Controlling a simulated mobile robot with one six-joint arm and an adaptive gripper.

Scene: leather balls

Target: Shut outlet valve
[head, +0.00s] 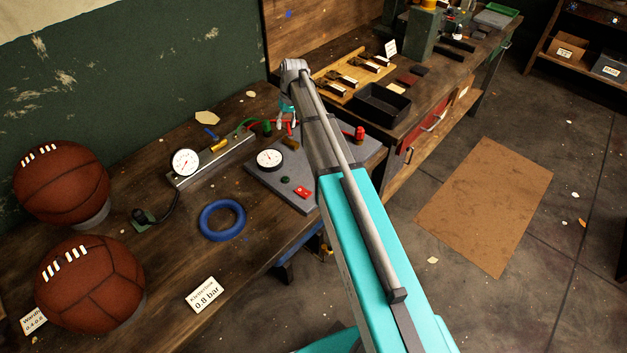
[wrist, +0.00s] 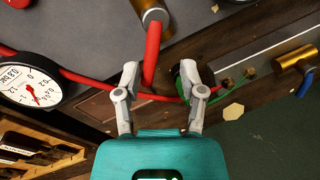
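A red lever (wrist: 152,50) on a brass valve body (wrist: 155,16) shows in the wrist view; I see no label naming it inlet or outlet. My gripper (wrist: 158,72) is open, its two grey fingers apart with the lever's free end between them. In the head view my gripper (head: 288,112) is over the far side of the grey panel (head: 262,181), partly hidden by my arm. The brass body (head: 291,144) shows beside it. A second brass valve (head: 220,145) with a blue lever (head: 210,132) sits on a metal rail.
A gauge (head: 269,158), a red switch (head: 302,192) and a red knob (head: 360,132) are on the panel. Red and green hoses run close to my fingers. Another gauge (head: 185,162), a blue ring (head: 222,220) and two leather balls (head: 62,182) are to the left.

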